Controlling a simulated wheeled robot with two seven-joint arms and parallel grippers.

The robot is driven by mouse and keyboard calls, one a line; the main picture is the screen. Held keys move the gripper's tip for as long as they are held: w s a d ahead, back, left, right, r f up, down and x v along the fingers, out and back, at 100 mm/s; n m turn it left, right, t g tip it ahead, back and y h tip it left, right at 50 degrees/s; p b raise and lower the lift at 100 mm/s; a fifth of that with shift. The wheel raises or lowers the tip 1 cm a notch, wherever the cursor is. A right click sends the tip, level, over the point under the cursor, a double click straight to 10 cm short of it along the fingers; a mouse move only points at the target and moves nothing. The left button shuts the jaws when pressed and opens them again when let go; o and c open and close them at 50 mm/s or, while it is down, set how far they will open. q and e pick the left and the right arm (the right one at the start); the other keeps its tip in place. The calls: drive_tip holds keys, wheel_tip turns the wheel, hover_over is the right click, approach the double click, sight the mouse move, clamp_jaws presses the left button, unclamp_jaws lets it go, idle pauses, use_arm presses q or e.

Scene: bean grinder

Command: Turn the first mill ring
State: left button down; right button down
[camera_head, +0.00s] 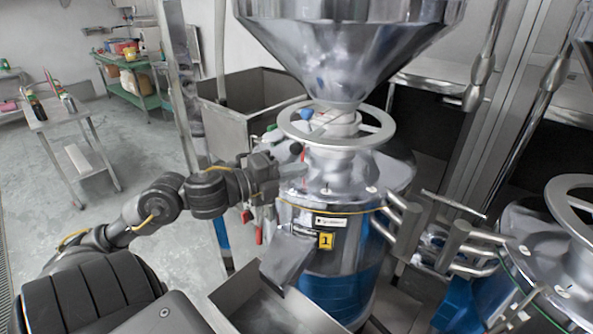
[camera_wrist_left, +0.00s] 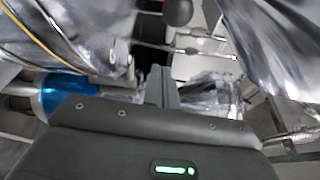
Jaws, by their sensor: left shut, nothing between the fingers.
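The first mill (camera_head: 335,225) is a shiny metal body with a yellow label "1" and a blue lower part. Its silver ring (camera_head: 372,138) lies around the neck under the large hopper (camera_head: 350,45). My left gripper (camera_head: 298,170) is shut and empty at the left side of the mill's upper body, below the ring's left part. A dark round knob (camera_head: 295,148) is just above the fingers, and it seems to show in the left wrist view (camera_wrist_left: 178,12). There the shut fingers (camera_wrist_left: 160,85) point away from the camera. I cannot tell whether they touch the mill. My right gripper is out of view.
A second mill with its own ring (camera_head: 570,205) stands at the right. Metal handles (camera_head: 405,225) project between the mills. An angled chute (camera_head: 287,260) sits above a metal tray (camera_head: 255,310) in front. A steel bin (camera_head: 230,115) stands behind.

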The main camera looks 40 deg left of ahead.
use_arm(q)
drive_tip(key=x, duration=0.3)
drive_tip(key=shift+w+r, duration=0.2)
drive_tip(key=shift+w, duration=0.05)
drive_tip(key=shift+w+a, duration=0.15)
drive_tip(key=shift+w, duration=0.05)
drive_tip(key=shift+s+a+r+p, duration=0.15)
drive_tip(key=shift+a+p, duration=0.25)
drive_tip(key=shift+a, duration=1.3)
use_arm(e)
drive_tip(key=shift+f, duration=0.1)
use_arm(q)
drive_tip(key=shift+a, duration=0.15)
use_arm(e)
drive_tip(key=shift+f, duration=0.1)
